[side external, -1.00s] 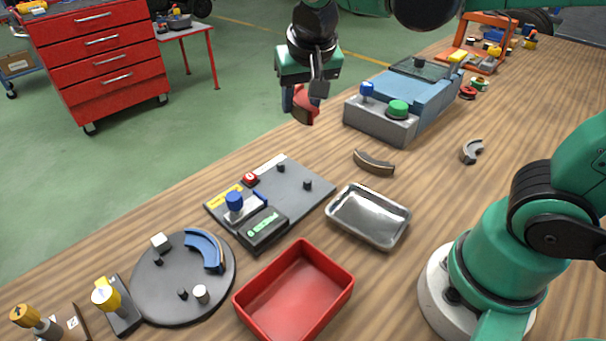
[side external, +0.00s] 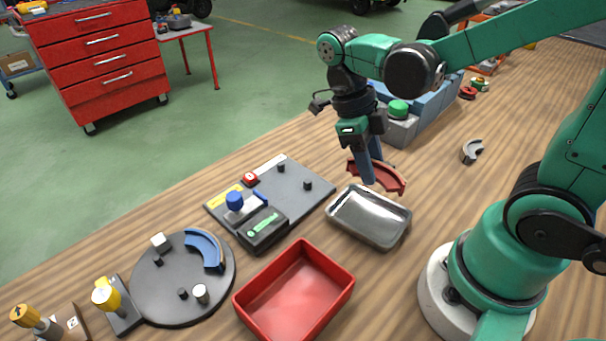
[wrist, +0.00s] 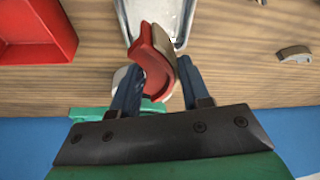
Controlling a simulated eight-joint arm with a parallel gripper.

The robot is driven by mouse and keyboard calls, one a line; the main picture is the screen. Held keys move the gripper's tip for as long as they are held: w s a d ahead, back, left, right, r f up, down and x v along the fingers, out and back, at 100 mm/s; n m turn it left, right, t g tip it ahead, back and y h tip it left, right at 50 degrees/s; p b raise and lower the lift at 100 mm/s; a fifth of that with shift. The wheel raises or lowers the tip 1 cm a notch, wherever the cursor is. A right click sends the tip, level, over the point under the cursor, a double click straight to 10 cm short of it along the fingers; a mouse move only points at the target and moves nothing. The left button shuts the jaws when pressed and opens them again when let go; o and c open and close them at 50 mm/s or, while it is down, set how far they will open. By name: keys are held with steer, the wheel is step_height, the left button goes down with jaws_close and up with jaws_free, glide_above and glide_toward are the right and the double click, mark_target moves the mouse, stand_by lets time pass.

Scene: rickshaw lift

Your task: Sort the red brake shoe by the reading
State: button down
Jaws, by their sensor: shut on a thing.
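My gripper (side external: 370,178) is shut on the red brake shoe (side external: 390,179) just above the far edge of the metal tray (side external: 366,218). In the wrist view the curved red shoe (wrist: 152,58) sits between my two blue fingers (wrist: 162,75), with a tan strip along its side. The red bin (side external: 293,293) is empty and stands to the left of the tray. The gauge plate (side external: 290,205) lies farther left, with a black box (side external: 264,229) showing a green display. Its reading is too small to tell.
A round black plate (side external: 160,285) holds a blue shoe (side external: 204,247) and small posts. A grey curved piece (side external: 472,150) lies on the wood at right. A grey-blue machine (side external: 400,130) with a green button stands behind my gripper. The tray is empty.

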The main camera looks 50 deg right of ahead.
steer(key=shift+f, duration=3.2)
steer(key=shift+f, duration=0.4)
jaws_free()
steer(key=shift+r, duration=0.1)
steer(key=shift+r, duration=3.4)
